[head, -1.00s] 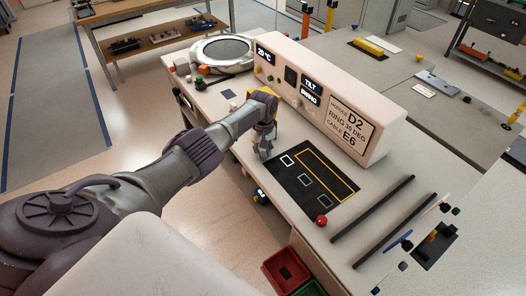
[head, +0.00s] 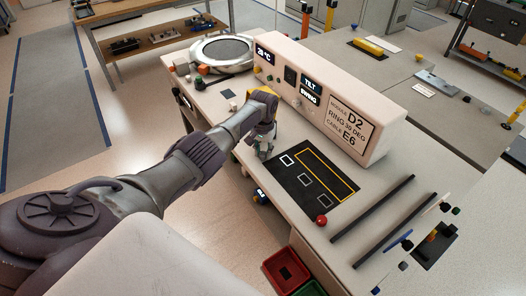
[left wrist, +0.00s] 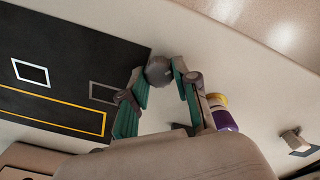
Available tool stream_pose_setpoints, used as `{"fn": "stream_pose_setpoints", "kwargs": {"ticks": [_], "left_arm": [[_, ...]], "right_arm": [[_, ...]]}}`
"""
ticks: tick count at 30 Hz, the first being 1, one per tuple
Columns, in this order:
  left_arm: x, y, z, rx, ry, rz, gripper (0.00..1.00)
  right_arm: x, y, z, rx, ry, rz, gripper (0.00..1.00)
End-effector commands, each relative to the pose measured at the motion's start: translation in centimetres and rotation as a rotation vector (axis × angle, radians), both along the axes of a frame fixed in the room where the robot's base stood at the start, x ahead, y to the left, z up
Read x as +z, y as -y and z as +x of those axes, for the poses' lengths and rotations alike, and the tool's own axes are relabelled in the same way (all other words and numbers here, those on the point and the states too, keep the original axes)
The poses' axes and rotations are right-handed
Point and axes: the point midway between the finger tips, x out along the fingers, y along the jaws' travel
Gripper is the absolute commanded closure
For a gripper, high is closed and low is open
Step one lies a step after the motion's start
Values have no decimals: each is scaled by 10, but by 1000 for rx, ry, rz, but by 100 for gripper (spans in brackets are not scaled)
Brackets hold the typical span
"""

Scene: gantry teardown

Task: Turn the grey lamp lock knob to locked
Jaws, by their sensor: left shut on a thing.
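A round grey knob (left wrist: 158,70) stands on the pale bench top, just off the corner of the black mat, in the left wrist view. My left gripper (left wrist: 164,71) has its green-lined fingers closed around it from both sides. In the head view my left gripper (head: 264,152) points down at the bench beside the black mat (head: 300,200), and the knob is hidden there by the fingers. I cannot read any lock mark. My right gripper is in neither view.
A white console (head: 330,100) with displays and labels stands behind the mat. A red ball-shaped knob (head: 321,220) is at the mat's front corner. Another small knob (left wrist: 291,139) shows in the left wrist view.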

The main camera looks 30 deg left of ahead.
Motion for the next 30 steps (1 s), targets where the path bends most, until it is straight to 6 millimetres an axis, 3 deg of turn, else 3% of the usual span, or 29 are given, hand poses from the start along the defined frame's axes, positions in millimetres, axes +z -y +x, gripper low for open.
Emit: {"fn": "stream_pose_setpoints", "kwargs": {"ticks": [18,30], "left_arm": [[0,2,0,-576,1,-1,100],[0,2,0,-834,2,0,100]], "right_arm": [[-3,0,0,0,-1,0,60],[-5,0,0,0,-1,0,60]]}}
